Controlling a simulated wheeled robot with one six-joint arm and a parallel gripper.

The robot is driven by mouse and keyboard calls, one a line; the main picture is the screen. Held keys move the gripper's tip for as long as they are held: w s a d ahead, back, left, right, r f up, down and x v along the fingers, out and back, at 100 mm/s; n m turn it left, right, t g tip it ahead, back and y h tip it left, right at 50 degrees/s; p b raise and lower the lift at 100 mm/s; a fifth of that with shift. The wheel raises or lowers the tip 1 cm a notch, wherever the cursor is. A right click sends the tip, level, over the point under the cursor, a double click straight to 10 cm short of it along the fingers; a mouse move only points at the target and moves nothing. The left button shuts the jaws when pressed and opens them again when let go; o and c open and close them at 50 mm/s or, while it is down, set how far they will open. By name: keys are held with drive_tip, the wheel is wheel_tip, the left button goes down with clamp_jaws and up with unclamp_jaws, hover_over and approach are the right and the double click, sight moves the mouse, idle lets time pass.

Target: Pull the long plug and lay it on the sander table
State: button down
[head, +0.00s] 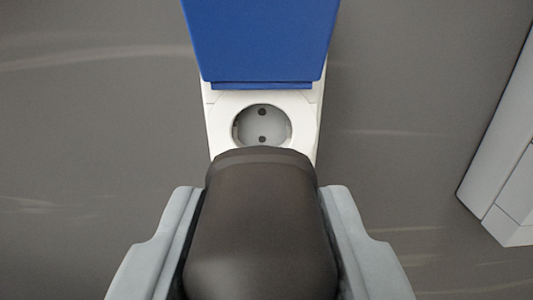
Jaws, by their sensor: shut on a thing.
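My gripper (262,235) is at the bottom middle of the head view, its two grey fingers shut on the sides of a dark brown plug (262,220). The plug's rounded end points up the picture toward a white socket unit (213,140). One round socket face (262,126) with two dark holes shows just beyond the plug. The plug covers the lower part of the unit, so I cannot tell whether its pins are in a socket there. The sander table is not in view.
A blue cover or block (262,40) lies over the top part of the socket unit. A pale grey cabinet-like body (505,170) stands at the right edge. The grey surface (95,110) to the left is clear.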

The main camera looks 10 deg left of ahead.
drive_tip(key=shift+s, duration=0.4)
drive_tip(key=s, duration=0.2)
drive_tip(key=s+d, duration=0.1)
drive_tip(key=s, duration=0.1)
drive_tip(key=shift+s, duration=0.4)
idle(0.5)
drive_tip(key=shift+w+f, duration=0.1)
